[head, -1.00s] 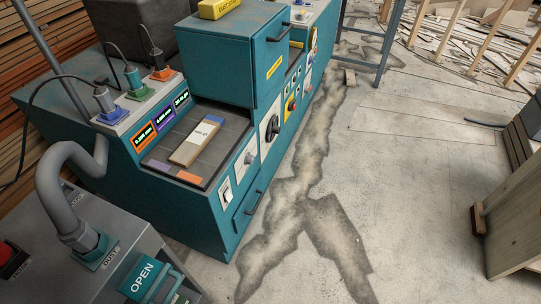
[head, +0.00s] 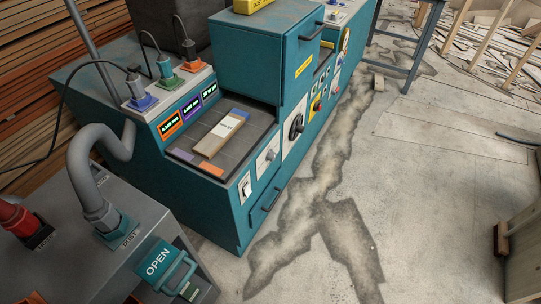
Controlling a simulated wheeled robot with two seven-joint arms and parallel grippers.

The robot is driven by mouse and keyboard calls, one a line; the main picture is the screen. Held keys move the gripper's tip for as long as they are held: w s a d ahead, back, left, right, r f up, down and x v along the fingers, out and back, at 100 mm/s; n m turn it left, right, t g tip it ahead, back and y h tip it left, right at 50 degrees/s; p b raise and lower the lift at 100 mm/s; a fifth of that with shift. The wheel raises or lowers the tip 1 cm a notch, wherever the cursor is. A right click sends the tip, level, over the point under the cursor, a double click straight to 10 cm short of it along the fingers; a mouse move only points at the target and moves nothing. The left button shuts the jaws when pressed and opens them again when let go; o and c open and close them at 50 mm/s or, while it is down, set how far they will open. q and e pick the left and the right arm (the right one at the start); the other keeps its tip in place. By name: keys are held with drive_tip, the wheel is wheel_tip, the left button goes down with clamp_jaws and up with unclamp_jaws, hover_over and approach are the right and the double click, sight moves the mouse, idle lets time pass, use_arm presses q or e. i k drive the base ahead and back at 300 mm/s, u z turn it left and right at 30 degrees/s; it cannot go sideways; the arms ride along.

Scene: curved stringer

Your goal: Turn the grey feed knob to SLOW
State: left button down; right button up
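A small grey knob (head: 270,155) sits on a white plate on the front of the teal machine (head: 226,205). It looks like the feed knob, but its markings are too small to read, so its setting cannot be told. A larger dark round control (head: 296,126) is on the panel to its right, and a white switch plate (head: 245,187) is to its left. Neither of my grippers is in view.
A wooden block (head: 219,136) lies on the machine's dark top. A grey cabinet (head: 75,250) with a hose (head: 83,165) and an OPEN handle (head: 175,270) stands at lower left. Stained floor (head: 400,200) is clear to the right. A wooden box (head: 523,255) stands at far right.

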sight(272, 156)
drive_tip(key=k, duration=0.5)
drive_tip(key=z, duration=0.55)
drive_tip(key=i, duration=1.1)
drive_tip(key=u, duration=1.8)
